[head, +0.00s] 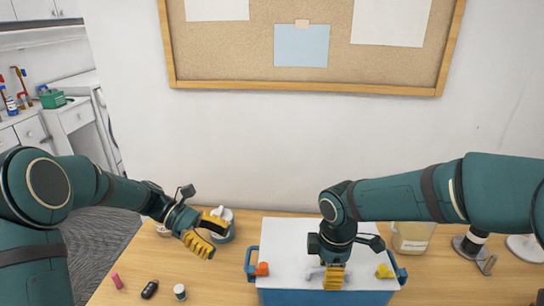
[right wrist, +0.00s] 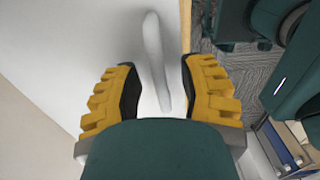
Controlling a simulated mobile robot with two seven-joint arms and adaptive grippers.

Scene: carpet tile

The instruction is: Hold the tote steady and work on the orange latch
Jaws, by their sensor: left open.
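The tote is a blue box (head: 325,298) with a white lid (head: 290,238), standing on the wooden table with blue side handles. The orange latch (head: 262,269) is on its left side, with no gripper touching it. A yellow latch (head: 384,271) is on the right. My left gripper (head: 206,234) is open and empty, up and left of the orange latch. My right gripper (head: 334,280) is over the lid. In the right wrist view its fingers (right wrist: 158,85) are spread on either side of a pale lid handle (right wrist: 155,60), with gaps visible; the finger depth is unclear.
A pink item (head: 117,281), black fob (head: 149,289) and small white-topped jar (head: 180,292) lie front left. A translucent container (head: 412,240) and a dark-and-white object (head: 470,244) stand to the right.

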